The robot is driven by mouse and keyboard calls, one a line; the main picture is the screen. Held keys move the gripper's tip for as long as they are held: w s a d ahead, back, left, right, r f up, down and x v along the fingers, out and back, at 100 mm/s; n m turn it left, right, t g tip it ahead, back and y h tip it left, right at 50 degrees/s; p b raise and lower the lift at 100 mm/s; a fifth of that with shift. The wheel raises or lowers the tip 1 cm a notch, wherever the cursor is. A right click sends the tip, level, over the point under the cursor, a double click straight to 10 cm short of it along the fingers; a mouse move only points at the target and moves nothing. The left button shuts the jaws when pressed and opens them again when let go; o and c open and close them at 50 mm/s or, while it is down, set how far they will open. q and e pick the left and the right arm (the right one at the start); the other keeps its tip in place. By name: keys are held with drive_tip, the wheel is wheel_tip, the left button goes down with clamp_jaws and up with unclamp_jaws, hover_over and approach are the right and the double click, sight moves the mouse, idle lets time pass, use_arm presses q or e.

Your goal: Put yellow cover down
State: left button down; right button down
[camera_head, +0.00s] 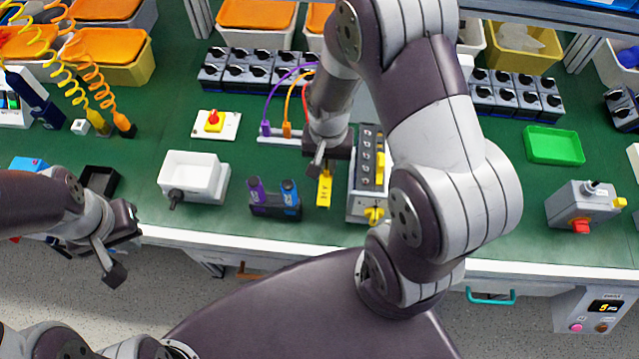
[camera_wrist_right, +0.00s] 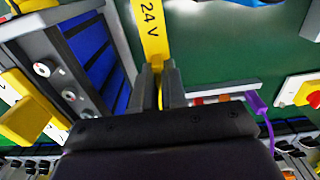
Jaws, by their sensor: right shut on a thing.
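The yellow cover (camera_head: 324,190) is a narrow yellow piece below my right gripper (camera_head: 318,168). In the right wrist view the yellow cover (camera_wrist_right: 153,35) carries the print "24 V" and runs up between the fingers. My right gripper (camera_wrist_right: 160,88) is shut on its near end. In the head view it hangs over the green bench, between a holder with purple and blue tools and a grey switch box; whether it touches the bench I cannot tell. My left gripper (camera_head: 118,250) is empty at the bench's front edge, its fingers apart.
The tool holder (camera_head: 275,205) is close on the left. A white box (camera_head: 195,178) and a red-yellow button plate (camera_head: 215,125) lie further left. A green tray (camera_head: 553,145) is at the right.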

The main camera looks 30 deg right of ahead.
sight(327, 177)
drive_tip(key=shift+d+f+b, duration=0.1)
drive_tip(key=shift+f+b, duration=0.2)
drive_tip(key=shift+f, duration=2.7)
drive_tip(key=c, duration=1.2)
unclamp_jaws()
wheel_tip(327, 177, up, 12)
drive_tip(key=shift+r+p, duration=0.1)
drive_tip(key=shift+p, duration=0.45)
drive_tip(key=s+r+n, duration=0.1)
drive_tip(key=n, duration=0.1)
drive_tip(key=s+a+r+n+t, duration=0.1)
drive_tip(key=s+n, duration=0.1)
drive_tip(key=s+a+r+n, duration=0.1)
drive_tip(key=r+n, duration=0.1)
drive_tip(key=shift+s+a+n, duration=0.15)
drive_tip(key=shift+a+n, duration=0.05)
drive_tip(key=shift+n, duration=0.1)
